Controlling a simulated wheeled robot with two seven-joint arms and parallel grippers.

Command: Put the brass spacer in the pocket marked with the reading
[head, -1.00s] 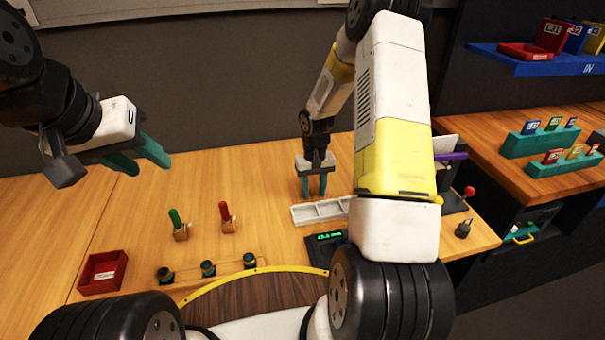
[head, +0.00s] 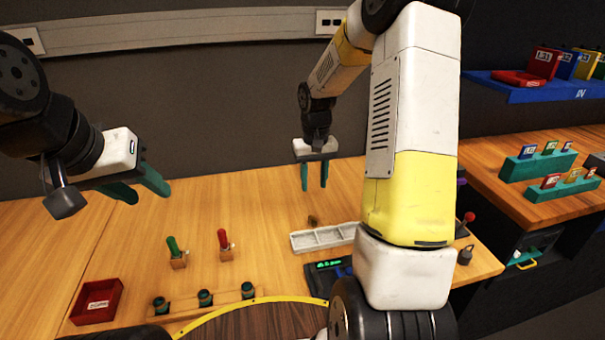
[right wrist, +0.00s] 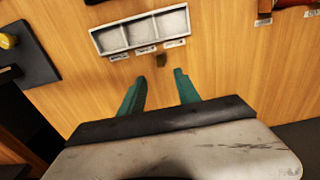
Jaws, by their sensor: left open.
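A small brown block, which looks like the brass spacer (head: 313,220), sits on the wooden table just behind the white tray (head: 294,246). In the right wrist view the spacer (right wrist: 160,60) is beside the tray's (right wrist: 98,42) labelled edge, outside its three pockets. The pockets look empty; their labels are too small to read. A dark box with a lit green display (head: 330,265) stands in front of the tray; its digits are blurred. My right gripper (head: 314,188) is open and empty above the table behind the spacer. My left gripper (head: 146,190) is open and empty at the left.
A red box (head: 97,302), green-handled (head: 173,246) and red-handled (head: 224,241) tools, and a rack with dark round pieces (head: 205,298) stand at the left. Teal racks (head: 538,165) with tags and a blue shelf (head: 530,92) are at the right. My right arm hides the tray's right end.

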